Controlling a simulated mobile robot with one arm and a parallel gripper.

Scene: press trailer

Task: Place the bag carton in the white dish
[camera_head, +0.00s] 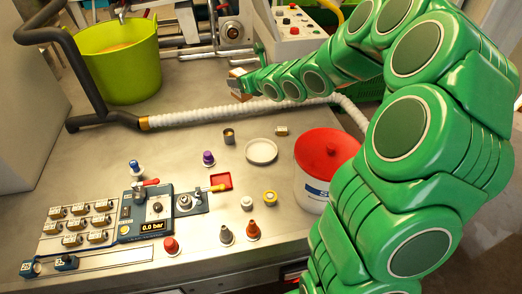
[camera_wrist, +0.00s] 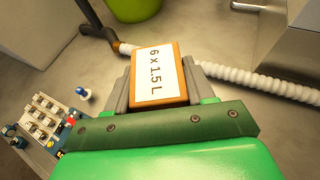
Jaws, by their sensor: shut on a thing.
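My gripper (camera_head: 243,84) is shut on an orange-brown carton in the head view. In the wrist view my gripper's (camera_wrist: 157,95) grey fingers press the sides of this carton (camera_wrist: 155,73), whose white label reads "6 x 1.5 L". I cannot tell from the label whether it is the bag carton. The white dish (camera_head: 261,151) is a round, shallow, empty dish in front of the hose, nearer the camera than the gripper. The dish is not visible in the wrist view.
A small block (camera_head: 281,131) sits beside the dish, and a metal cup (camera_head: 229,136) stands left of it. A red-lidded white bucket (camera_head: 327,150) is to the right. The ribbed hose (camera_head: 235,115) crosses the bench. A lime bucket (camera_head: 120,62) stands back left.

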